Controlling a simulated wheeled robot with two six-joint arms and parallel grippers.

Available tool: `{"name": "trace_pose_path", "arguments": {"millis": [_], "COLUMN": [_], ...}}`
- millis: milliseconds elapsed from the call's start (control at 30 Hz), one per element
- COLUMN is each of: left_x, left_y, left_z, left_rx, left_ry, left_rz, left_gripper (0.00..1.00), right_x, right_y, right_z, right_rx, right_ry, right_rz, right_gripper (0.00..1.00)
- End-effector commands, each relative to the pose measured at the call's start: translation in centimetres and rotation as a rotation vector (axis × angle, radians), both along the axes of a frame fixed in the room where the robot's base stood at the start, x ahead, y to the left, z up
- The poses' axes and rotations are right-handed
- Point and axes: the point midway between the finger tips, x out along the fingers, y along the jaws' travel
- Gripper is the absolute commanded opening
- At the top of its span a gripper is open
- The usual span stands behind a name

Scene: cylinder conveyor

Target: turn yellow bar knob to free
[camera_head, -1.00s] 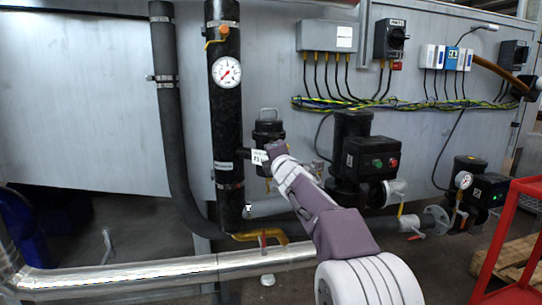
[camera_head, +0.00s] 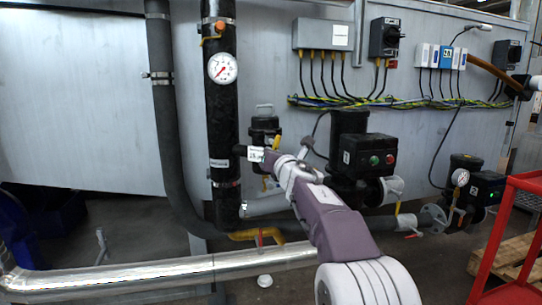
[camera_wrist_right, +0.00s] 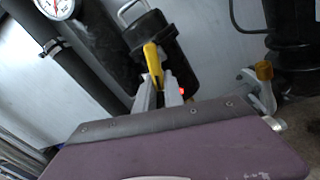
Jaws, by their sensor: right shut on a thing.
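The yellow bar knob (camera_wrist_right: 153,62) shows in the right wrist view in front of a black cylindrical canister (camera_wrist_right: 155,30) with a wire handle. Its lower end sits between the fingertips of my right gripper (camera_wrist_right: 158,84), which is shut on it. In the head view a short yellow end of the knob (camera_head: 276,142) shows at the tip of my right gripper (camera_head: 270,156), beside the canister (camera_head: 265,128). My right arm and gripper hide most of the knob there. My left gripper is not in view.
A thick black pipe with a gauge (camera_head: 222,68) stands just left of the canister. A black pump unit with a button box (camera_head: 368,156) stands close on the right. A silver pipe (camera_head: 150,275) runs low in front. A red cart frame (camera_head: 500,230) is at far right.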

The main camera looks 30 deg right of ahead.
Motion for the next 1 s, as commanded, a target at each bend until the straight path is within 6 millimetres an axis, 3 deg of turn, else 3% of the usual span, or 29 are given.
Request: {"name": "trace_pose_path", "arguments": {"millis": [400,1000], "left_x": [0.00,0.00], "left_y": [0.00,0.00], "left_z": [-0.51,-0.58], "left_rx": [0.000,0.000], "left_ry": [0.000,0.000], "left_rz": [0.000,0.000], "left_gripper": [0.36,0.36], "right_x": [-0.09,-0.11], "right_y": [-0.60,-0.71], "right_z": [-0.41,-0.43], "right_rx": [-0.221,-0.273], "right_ry": [0.057,0.071], "right_rz": [0.000,0.002], "right_gripper": [0.00,0.00]}}
